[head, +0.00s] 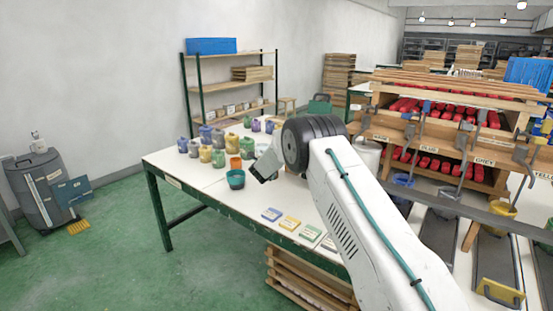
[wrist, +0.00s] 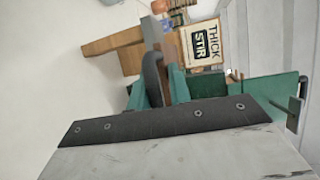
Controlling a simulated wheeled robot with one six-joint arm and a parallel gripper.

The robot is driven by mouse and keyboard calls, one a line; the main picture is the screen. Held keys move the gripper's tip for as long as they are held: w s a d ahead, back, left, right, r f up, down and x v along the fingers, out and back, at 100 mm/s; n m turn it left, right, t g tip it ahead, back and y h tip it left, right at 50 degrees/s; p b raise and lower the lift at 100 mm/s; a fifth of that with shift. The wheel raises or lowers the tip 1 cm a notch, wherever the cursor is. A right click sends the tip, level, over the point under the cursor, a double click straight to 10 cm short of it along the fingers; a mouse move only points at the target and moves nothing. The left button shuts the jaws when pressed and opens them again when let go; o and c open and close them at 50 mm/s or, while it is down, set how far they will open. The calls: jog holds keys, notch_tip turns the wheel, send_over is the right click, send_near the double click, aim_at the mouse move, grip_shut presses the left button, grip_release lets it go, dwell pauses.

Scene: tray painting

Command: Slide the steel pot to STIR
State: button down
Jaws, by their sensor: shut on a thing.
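In the wrist view my gripper (wrist: 156,88) has its teal fingers shut on a dark grey metal piece (wrist: 153,68). It looks like part of the steel pot; its full shape is hidden. In the head view my gripper (head: 266,165) is over the white table (head: 205,172), beside a teal pot (head: 236,180). My arm hides what it holds there, and I cannot make out the steel pot or the STIR sign in that view.
Several coloured pots crowd the table's back left, with an orange pot (head: 236,162) near the teal one. A wooden rack (head: 440,108) with red items stands right. Some table surface at front left is clear.

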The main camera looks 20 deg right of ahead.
jog(key=shift+s+d+f, duration=0.15)
jog(key=shift+d+f, duration=0.05)
jog(key=shift+f, duration=0.35)
jog(key=c, duration=1.5)
grip_release()
jog(key=shift+f, duration=0.1)
jog(key=shift+w+a+r, duration=0.2)
jog(key=shift+a+r, duration=0.15)
jog(key=shift+a, duration=0.05)
jog(key=v, duration=0.7)
jog(key=shift+s+a, duration=0.25)
jog(key=shift+s, duration=0.05)
